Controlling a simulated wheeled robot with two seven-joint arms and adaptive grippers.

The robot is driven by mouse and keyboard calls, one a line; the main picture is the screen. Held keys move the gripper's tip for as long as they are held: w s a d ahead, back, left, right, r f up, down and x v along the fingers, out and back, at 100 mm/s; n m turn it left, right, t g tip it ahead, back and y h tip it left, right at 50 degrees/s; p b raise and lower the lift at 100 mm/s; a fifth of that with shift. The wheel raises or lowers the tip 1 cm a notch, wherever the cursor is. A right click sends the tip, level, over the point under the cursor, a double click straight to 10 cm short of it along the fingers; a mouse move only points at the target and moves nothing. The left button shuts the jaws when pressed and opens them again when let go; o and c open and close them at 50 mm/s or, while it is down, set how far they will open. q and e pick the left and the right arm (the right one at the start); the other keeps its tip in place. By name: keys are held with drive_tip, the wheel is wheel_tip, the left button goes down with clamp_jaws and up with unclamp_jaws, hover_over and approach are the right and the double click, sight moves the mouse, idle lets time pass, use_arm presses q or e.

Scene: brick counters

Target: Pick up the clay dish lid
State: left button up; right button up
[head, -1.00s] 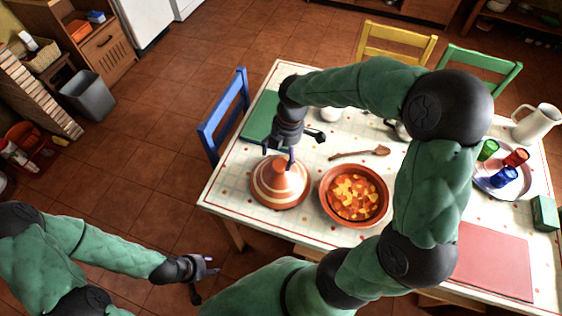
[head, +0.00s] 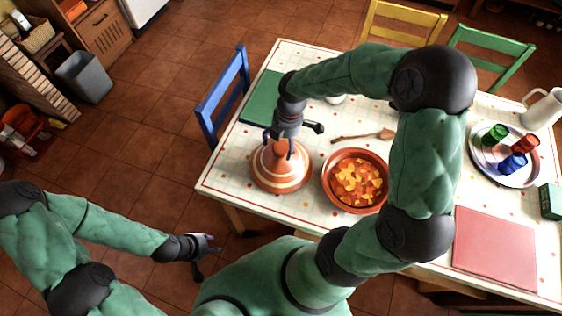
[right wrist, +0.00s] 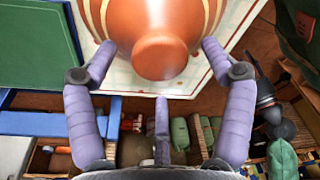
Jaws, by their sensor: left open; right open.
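The clay dish lid (head: 282,172) is a terracotta cone with cream stripes and a round knob on top. It stands upright on the table beside the stew dish (head: 328,193). My right gripper (head: 280,148) is over it, with its open fingers around the level of the knob. In the right wrist view the lid (right wrist: 165,25) is at the top centre, its knob between the spread fingertips (right wrist: 157,62); I cannot tell whether they touch it. My left gripper (head: 203,255) is open and empty, low at the left, away from the table.
A wooden spoon (head: 362,136) lies behind the stew dish. A tray (head: 480,150) with coloured cups and a white pitcher (head: 542,108) stand at the right. A green mat (head: 262,100) and blue chair (head: 222,97) are at the left. A red mat (head: 497,247) lies front right.

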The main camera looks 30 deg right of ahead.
drive_tip(key=f, duration=0.3)
drive_tip(key=shift+a+b, duration=0.2)
drive_tip(key=shift+b, duration=0.15)
drive_tip(key=shift+r, duration=0.15)
clamp_jaws()
drive_tip(key=shift+r, duration=0.15)
